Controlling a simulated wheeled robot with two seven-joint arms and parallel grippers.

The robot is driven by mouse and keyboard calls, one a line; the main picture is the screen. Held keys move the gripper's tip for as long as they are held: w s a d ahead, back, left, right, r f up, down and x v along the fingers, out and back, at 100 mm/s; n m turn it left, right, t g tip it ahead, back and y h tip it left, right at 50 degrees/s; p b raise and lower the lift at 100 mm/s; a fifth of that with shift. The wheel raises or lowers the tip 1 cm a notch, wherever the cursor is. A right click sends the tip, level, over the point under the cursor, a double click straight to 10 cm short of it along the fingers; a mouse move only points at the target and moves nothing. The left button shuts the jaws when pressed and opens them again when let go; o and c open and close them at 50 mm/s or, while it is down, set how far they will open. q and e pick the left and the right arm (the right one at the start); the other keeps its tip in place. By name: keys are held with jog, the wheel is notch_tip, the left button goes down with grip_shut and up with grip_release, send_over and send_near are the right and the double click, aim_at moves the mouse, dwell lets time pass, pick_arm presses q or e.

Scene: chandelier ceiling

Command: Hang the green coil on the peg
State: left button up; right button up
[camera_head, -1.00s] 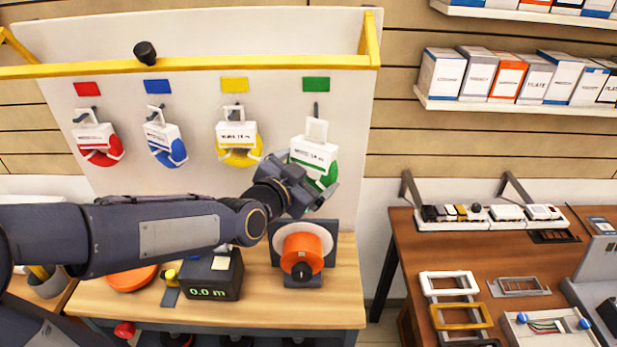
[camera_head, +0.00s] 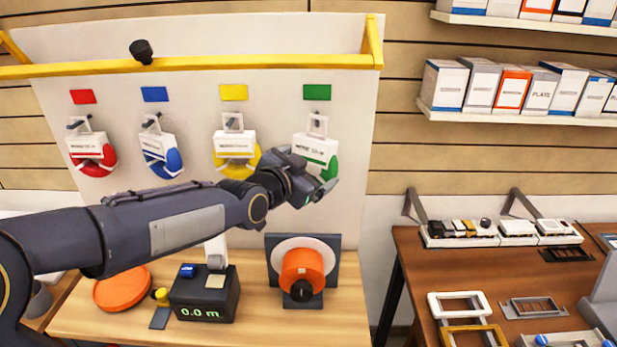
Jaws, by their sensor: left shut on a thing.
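The green coil (camera_head: 331,166) has a white card (camera_head: 315,149) with a square loop on top. It is at the right of the white pegboard, below the green label (camera_head: 317,92). My left gripper (camera_head: 317,180) is shut on the lower part of the green coil, hiding some of it. The peg (camera_head: 317,117) shows by the card's loop; I cannot tell whether it passes through. My right gripper is not in view.
Red (camera_head: 93,159), blue (camera_head: 161,156) and yellow (camera_head: 236,151) coils hang to the left. A yellow rail (camera_head: 200,65) crosses above. On the bench below stand a black meter (camera_head: 205,295) and an orange spool (camera_head: 302,272). A brown table (camera_head: 415,268) is at right.

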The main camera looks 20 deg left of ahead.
pick_arm(q)
jog(key=shift+w+a+f+b, duration=0.15)
jog(key=shift+w+b, duration=0.5)
jog(key=shift+b, duration=0.3)
jog(key=shift+w+a, duration=0.15)
jog(key=shift+w, duration=0.1)
jog(key=shift+w+a+b, duration=0.2)
jog(key=shift+w+b, duration=0.1)
jog(key=shift+w, duration=0.4)
jog(key=shift+w+f, duration=0.35)
jog(key=shift+w, duration=0.15)
